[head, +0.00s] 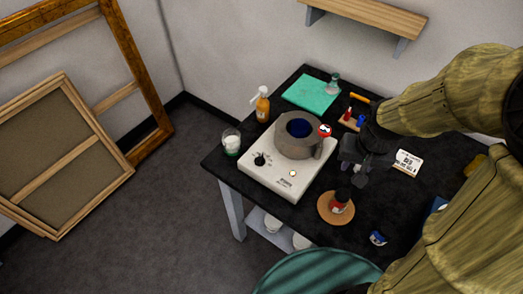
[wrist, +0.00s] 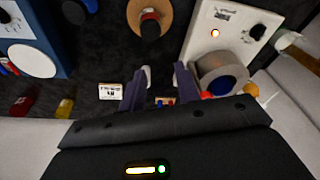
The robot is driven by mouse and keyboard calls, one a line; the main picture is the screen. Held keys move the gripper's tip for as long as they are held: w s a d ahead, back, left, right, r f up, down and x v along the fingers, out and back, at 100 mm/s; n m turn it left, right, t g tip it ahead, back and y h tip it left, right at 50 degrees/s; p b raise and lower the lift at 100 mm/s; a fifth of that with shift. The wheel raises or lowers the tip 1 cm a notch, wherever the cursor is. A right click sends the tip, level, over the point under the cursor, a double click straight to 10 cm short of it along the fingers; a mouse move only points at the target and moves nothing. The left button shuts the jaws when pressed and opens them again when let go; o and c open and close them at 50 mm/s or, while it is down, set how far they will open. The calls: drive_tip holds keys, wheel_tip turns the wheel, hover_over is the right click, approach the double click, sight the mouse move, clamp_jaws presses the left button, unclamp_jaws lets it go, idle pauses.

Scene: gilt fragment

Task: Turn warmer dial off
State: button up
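The warmer (head: 275,185) is a white box on the black table, with a grey pot (head: 297,138) holding something dark blue on top. Its black dial (head: 260,160) is on the front left of the box, and a small orange light (head: 292,173) glows near it. In the wrist view the dial (wrist: 258,31) and the lit light (wrist: 215,33) show at the upper right. My gripper (head: 359,180) is above the table to the right of the warmer, apart from the dial. In the wrist view its two fingers (wrist: 162,78) are spread with nothing between them.
A dark bottle (head: 340,200) stands on a round cork mat (head: 325,213) in front of the warmer. A glass jar (head: 231,142) is left of the dial, and an orange spray bottle (head: 262,105) is behind it. A small card (head: 408,162) stands at right. A green stool (head: 318,272) is in front.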

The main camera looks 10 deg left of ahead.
drive_tip(key=w+a+r+g+p, duration=0.1)
drive_tip(key=w+a+p, duration=0.1)
drive_tip(key=w+a, duration=0.75)
drive_tip(key=m+g+p, duration=0.1)
hover_over(261, 154)
drive_tip(key=f, duration=0.1)
drive_tip(key=shift+s, duration=0.15)
drive_tip(key=shift+f, duration=0.15)
wheel_tip(261, 154, down, 17)
drive_tip(key=p, duration=0.4)
drive_tip(key=shift+p, duration=0.35)
clamp_jaws()
